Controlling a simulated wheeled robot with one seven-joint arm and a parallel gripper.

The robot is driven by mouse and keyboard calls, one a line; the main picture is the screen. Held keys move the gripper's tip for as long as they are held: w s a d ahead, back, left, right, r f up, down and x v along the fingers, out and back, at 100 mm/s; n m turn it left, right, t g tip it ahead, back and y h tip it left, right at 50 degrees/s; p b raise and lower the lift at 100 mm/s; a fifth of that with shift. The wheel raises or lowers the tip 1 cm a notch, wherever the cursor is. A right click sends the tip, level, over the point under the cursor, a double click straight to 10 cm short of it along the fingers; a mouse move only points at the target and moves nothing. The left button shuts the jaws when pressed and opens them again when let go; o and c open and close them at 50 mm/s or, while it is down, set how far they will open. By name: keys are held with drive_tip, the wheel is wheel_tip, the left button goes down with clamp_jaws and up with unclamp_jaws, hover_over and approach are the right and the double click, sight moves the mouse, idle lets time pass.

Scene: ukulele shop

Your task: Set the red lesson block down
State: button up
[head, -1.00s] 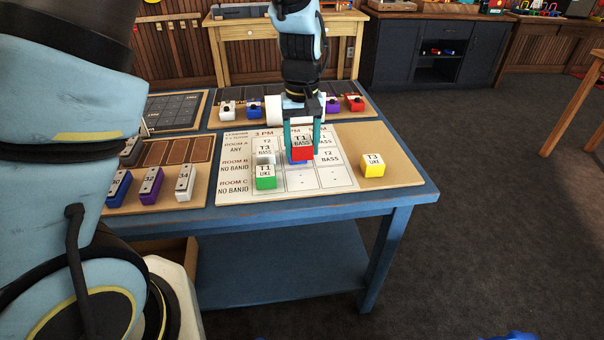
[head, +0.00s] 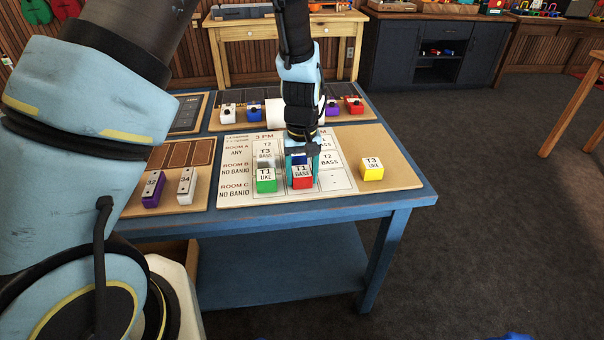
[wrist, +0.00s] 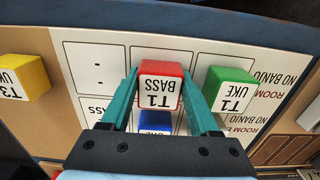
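My gripper (head: 302,160) points down with a teal finger against each side of the block; the wrist view shows the red block (wrist: 161,85) between both fingertips. The green T1 UKE block (head: 266,181) stands to its left, with a small gap. A blue block (wrist: 155,122) is right behind it, partly hidden by my gripper.
The yellow T3 UKE block (head: 371,169) is on the board's bare right part. A rack of coloured blocks (head: 354,105) lies behind. The cell right of the red block is empty.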

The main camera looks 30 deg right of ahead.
sight(302, 173)
drive_tip(key=o, duration=0.5)
wheel_tip(302, 173, up, 12)
drive_tip(key=b, duration=0.2)
drive_tip(key=w+a+r+n, duration=0.1)
drive_tip(key=w+a, duration=0.1)
drive_tip(key=a, duration=0.7)
drive_tip(key=w+a+r+n, duration=0.1)
drive_tip(key=w+a, duration=0.2)
drive_tip(key=a, duration=0.6)
drive_tip(key=shift+t, duration=0.8)
drive_tip(key=s+a, duration=0.1)
drive_tip(key=a, duration=0.4)
drive_tip(key=s+a, duration=0.2)
drive_tip(key=a, duration=0.2)
drive_tip(key=s+a, duration=0.1)
drive_tip(key=a, duration=0.4)
drive_tip(key=shift+s+a+f, duration=0.3)
drive_tip(key=shift+s+a, duration=0.05)
